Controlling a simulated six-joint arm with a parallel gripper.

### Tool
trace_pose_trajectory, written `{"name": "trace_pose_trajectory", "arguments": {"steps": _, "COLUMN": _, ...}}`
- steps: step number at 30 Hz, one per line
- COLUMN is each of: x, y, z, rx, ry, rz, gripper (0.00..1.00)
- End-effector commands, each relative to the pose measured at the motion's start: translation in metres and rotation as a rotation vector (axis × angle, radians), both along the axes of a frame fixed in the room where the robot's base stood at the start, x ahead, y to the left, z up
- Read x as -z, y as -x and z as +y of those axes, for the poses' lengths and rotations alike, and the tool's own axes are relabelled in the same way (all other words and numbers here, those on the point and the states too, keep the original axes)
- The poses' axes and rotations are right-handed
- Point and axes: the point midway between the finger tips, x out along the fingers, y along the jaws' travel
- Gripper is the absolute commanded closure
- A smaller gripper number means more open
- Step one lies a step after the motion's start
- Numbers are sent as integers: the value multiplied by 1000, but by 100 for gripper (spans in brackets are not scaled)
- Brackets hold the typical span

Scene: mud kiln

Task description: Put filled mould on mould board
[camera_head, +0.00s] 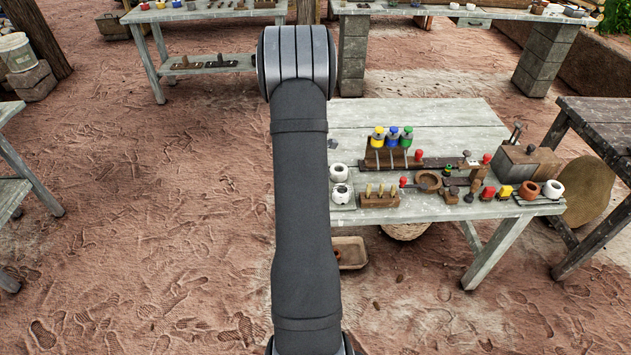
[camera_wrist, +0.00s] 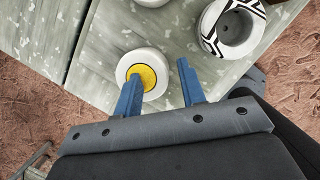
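A round white piece with a yellow centre (camera_wrist: 143,70), which looks like the filled mould, sits on the grey table in the wrist view. My gripper (camera_wrist: 160,74) has two blue fingers spread apart. The left finger overlaps the white piece in the picture; the right finger stands clear to its right. I cannot tell whether the left finger touches it. In the head view my arm hides the gripper. I cannot identify the mould board with certainty.
A black-and-white patterned round pot (camera_wrist: 230,32) is close on the right in the wrist view.

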Motion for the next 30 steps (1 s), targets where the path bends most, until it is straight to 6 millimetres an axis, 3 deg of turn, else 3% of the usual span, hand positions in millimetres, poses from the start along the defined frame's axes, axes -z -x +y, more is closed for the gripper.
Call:
{"name": "trace_pose_trajectory", "arguments": {"steps": 8, "x": -8, "y": 1, "z": 1, "rx": 1, "ry": 0, "rz": -2, "gripper": 63}}
{"name": "trace_pose_trajectory", "arguments": {"steps": 22, "x": -89, "y": 19, "z": 18, "rx": -1, "ry": 1, "rz": -3, "gripper": 63}}
{"name": "trace_pose_trajectory", "arguments": {"steps": 30, "x": -115, "y": 25, "z": 23, "rx": 0, "ry": 1, "rz": -1, "gripper": 63}}
